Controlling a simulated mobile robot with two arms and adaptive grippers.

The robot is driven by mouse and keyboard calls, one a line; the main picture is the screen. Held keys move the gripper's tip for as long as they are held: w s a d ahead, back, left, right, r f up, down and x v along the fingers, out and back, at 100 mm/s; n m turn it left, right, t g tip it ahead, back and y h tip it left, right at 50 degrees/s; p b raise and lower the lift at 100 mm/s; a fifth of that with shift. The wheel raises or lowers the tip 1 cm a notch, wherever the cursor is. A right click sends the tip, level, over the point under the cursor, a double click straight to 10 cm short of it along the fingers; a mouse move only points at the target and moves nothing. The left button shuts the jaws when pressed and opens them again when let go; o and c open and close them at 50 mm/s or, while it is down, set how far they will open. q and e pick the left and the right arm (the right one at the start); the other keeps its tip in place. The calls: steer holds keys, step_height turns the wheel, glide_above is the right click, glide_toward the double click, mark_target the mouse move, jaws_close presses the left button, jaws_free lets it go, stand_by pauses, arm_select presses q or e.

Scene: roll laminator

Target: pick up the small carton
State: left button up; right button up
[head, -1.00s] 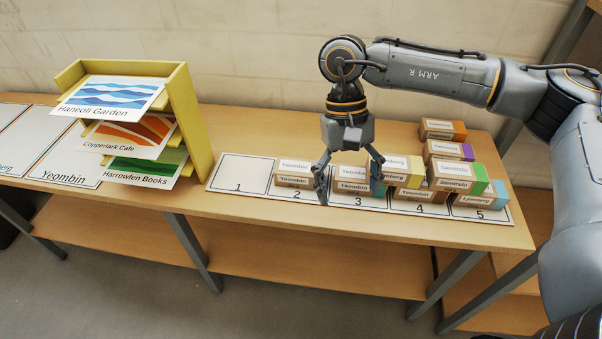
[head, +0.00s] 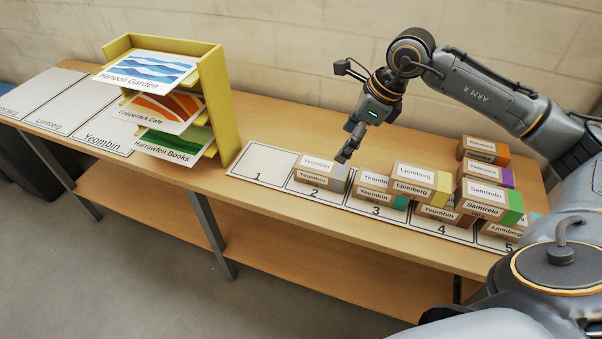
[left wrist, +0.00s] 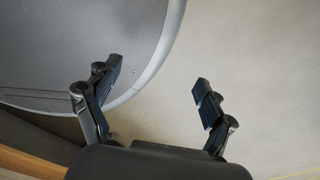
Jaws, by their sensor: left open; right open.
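Several small brown cartons with white name labels and coloured ends stand on a numbered strip (head: 262,162). Which one the task means is not clear from the view. Space 2 holds a stack of two: an upper carton (head: 316,165) and a lower Yeombin carton (head: 311,181). Space 3 holds a Yeombin stack (head: 372,199); a Ljomberg pair (head: 412,187) stands to its right. My right gripper (head: 349,138) is open and empty, tilted, just behind and above the space 2 stack; contact cannot be told. My left gripper (left wrist: 155,85) is open and empty in the left wrist view.
A yellow sign rack (head: 222,100) stands left of the strip. More cartons, including a green-ended Samtrelo pair (head: 484,203) and an orange-ended one (head: 482,150), crowd the table's right end. Space 1 is empty. Flat labelled boards (head: 90,128) lie at the left.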

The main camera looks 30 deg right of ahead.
mark_target(324, 165)
steer(key=shift+m, duration=0.5)
steer(key=x, duration=0.5)
steer(key=w+x, duration=0.1)
steer(key=x, duration=0.1)
steer(key=shift+d+f+p, duration=0.15)
steer(key=shift+f+p, duration=0.1)
steer(key=shift+p, duration=0.15)
steer(key=shift+d+p+x, duration=0.25)
steer(key=shift+p+x, duration=0.05)
steer(key=shift+x, duration=1.2)
steer(key=shift+d+p+x, duration=0.2)
steer(key=shift+p+x, duration=0.1)
steer(key=shift+x, duration=1.2)
arm_select(q)
steer(key=shift+w+r, duration=0.1)
steer(key=shift+r, duration=0.85)
arm_select(e)
steer(key=shift+w, duration=0.25)
steer(key=c, duration=1.6)
